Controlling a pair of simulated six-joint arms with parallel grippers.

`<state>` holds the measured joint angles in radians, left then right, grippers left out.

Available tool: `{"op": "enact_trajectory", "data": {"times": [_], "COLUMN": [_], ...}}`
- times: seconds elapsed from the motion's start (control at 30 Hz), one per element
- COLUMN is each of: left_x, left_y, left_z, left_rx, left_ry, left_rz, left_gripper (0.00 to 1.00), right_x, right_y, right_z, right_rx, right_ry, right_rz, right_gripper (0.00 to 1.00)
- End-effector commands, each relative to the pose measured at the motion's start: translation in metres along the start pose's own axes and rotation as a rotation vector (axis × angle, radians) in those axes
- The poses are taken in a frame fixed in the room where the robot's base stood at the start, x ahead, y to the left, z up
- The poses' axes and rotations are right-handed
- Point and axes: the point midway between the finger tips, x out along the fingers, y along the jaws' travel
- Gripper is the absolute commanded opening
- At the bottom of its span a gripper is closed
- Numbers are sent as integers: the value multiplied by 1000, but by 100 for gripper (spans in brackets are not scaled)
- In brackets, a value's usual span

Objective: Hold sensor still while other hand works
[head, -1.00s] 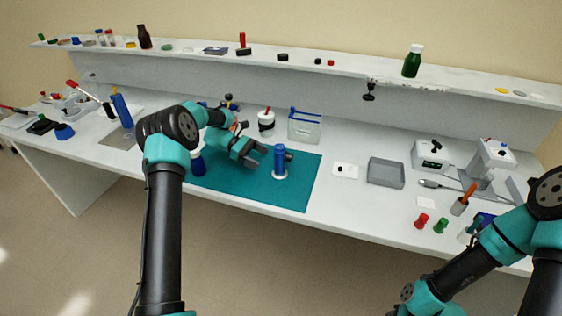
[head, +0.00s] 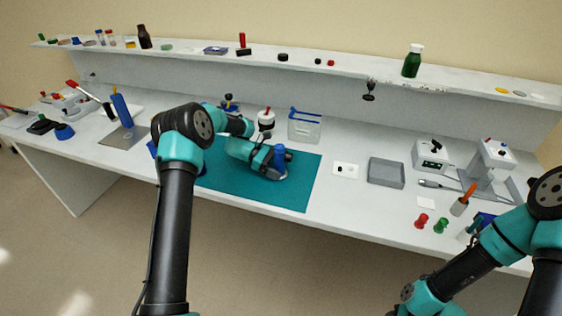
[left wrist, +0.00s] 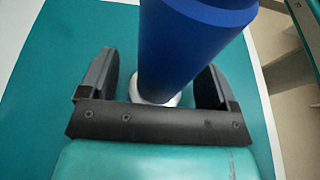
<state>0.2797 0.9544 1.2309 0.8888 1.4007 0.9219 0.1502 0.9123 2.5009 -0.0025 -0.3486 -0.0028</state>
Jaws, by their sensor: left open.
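The sensor, taken here to be the blue upright cylinder (head: 280,154) with a white foot, stands on the teal mat (head: 300,195). In the left wrist view the blue cylinder (left wrist: 185,50) rises between the two black fingers, its white foot (left wrist: 160,100) low between them. My left gripper (head: 275,165) is open around the cylinder, one finger on each side, with a gap visible on both sides. It also shows in the left wrist view (left wrist: 160,85). In the head view the gripper hides the cylinder's lower part. My right gripper is out of view; only its arm shows at the lower right.
A white bottle with a dark band (head: 266,119) and a clear bin with blue trim (head: 305,126) stand behind the mat. A white card (head: 346,170) and a grey tray (head: 386,172) lie to its right. The mat's front right part is clear.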

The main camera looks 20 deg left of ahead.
Motion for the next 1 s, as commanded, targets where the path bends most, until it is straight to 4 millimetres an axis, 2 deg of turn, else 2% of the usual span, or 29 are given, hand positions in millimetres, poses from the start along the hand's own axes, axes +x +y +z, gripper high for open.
{"op": "enact_trajectory", "data": {"times": [0.17, 0.7, 1.0], "left_x": [0, 0, 0], "left_y": [0, 0, 0], "left_z": [0, 0, 0], "left_rx": [0, 0, 0], "left_ry": [0, 0, 0], "left_rz": [0, 0, 0], "left_gripper": [83, 32, 31], "right_x": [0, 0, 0], "right_y": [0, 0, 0], "right_z": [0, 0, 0], "right_rx": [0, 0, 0], "right_ry": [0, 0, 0], "right_rz": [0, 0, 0], "right_gripper": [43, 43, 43]}}
